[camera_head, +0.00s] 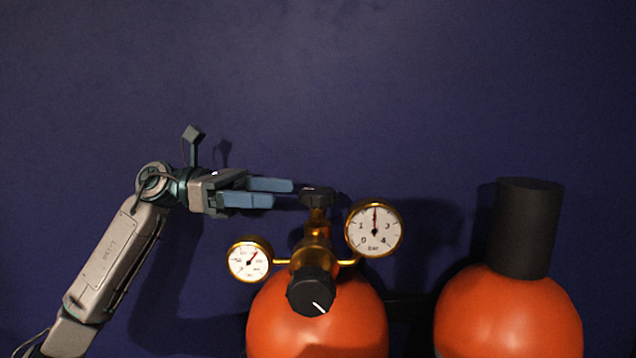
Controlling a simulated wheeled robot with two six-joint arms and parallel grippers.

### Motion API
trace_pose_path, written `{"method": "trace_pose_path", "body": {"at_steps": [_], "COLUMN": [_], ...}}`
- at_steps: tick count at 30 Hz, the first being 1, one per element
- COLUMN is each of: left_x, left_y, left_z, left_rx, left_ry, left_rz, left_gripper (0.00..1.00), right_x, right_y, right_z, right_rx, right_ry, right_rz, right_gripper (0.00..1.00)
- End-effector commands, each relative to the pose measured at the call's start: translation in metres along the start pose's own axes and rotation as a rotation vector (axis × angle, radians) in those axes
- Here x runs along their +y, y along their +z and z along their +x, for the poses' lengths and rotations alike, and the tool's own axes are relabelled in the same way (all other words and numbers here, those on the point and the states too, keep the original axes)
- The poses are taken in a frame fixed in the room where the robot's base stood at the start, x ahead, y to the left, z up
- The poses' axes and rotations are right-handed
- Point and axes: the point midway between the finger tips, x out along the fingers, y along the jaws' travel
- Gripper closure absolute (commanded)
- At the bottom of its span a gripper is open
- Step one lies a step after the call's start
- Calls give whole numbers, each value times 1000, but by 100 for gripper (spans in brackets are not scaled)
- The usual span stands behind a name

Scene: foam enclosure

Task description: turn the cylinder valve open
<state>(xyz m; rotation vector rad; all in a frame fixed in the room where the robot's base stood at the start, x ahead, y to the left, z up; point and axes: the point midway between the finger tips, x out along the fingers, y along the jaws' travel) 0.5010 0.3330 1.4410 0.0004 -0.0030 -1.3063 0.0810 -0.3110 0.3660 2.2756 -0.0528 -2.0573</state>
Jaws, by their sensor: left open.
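The cylinder valve's dark handwheel (317,193) sits on top of the brass valve body (316,254) of the left orange cylinder (317,330). A black knob (311,292) with a white mark faces me below it. My left gripper (283,193) is open and empty, just left of the handwheel, with its blue fingers pointing right toward it. A small gap shows between the fingertips and the handwheel; the depth between them is hard to tell. My right gripper is not in view.
A small gauge (250,260) sits left of the valve and a larger bar gauge (374,230) right of it, close below my fingers' level. A second orange cylinder (508,318) with a black cap (528,228) stands at right. A dark blue wall (420,80) is behind; the space above is clear.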

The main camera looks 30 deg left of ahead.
Motion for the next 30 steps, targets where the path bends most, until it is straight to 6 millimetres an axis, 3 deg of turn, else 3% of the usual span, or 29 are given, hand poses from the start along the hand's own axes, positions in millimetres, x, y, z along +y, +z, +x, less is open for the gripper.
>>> {"method": "trace_pose_path", "body": {"at_steps": [1, 4, 15, 28, 30], "left_x": [-1, -1, 0, 0, 0], "left_y": [6, 7, 3, 0, 0], "left_z": [10, 28, 73, 80, 80], "left_rx": [-2, -3, -1, 0, 0], "left_ry": [-5, -5, 0, 2, 2], "left_rz": [0, 0, 0, 0, 0], "left_gripper": [30, 30, 30, 30, 40], "right_x": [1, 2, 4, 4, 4], "right_y": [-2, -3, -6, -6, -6], "right_z": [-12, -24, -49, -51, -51], "right_rx": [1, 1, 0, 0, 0], "right_ry": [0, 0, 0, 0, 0], "right_rz": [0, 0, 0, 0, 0], "right_gripper": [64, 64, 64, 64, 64]}}
